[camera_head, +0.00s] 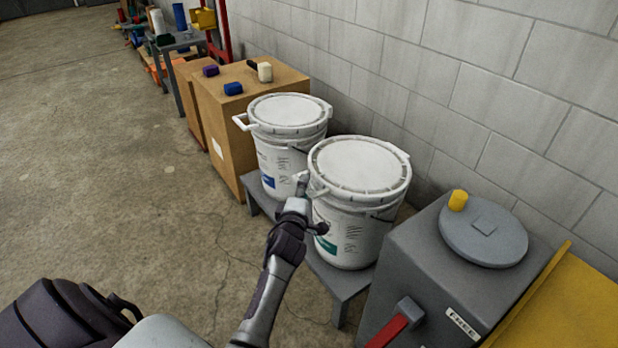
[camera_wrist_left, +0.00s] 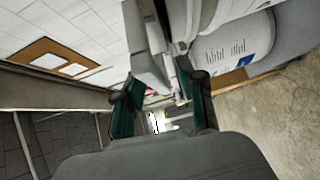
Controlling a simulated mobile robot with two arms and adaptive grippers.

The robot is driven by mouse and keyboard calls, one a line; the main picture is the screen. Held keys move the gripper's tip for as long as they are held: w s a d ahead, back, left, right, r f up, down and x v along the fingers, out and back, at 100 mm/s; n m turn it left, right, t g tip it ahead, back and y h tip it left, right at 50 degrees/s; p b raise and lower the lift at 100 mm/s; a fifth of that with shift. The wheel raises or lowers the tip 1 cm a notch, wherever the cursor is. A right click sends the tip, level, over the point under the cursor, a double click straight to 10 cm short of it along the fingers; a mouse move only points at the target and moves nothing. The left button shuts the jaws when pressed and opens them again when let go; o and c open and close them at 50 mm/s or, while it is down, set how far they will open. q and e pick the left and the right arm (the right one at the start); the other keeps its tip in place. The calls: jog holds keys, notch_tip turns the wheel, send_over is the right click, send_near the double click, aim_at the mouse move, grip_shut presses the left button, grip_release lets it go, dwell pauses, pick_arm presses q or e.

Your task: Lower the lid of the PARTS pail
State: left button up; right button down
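Two white pails stand side by side on a low grey bench. The nearer pail (camera_head: 350,235) has a green label patch; the farther pail (camera_head: 285,165) has a blue one. I cannot read the PARTS name on either. The near lid (camera_head: 358,164) and the far lid (camera_head: 285,108) both lie flat over their rims, as far as I can see. My left gripper (camera_head: 299,192) is at the near lid's left-side tab. In the left wrist view, the gripper's teal-padded fingers (camera_wrist_left: 160,106) are apart, with a pale bar (camera_wrist_left: 150,72) between them. My right gripper is not in view.
A grey bin (camera_head: 425,270) with a round lid and yellow knob stands right of the bench (camera_head: 338,282). A cardboard box (camera_head: 228,125) with small items on top is beyond the pails. A block wall (camera_head: 400,70) runs behind. Floor at left is clear.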

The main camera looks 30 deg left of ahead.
pick_arm(q)
jog(key=shift+w+a, duration=0.1)
jog(key=shift+w, duration=0.2)
jog(key=shift+r, duration=0.1)
jog(key=shift+c, duration=0.3)
grip_shut()
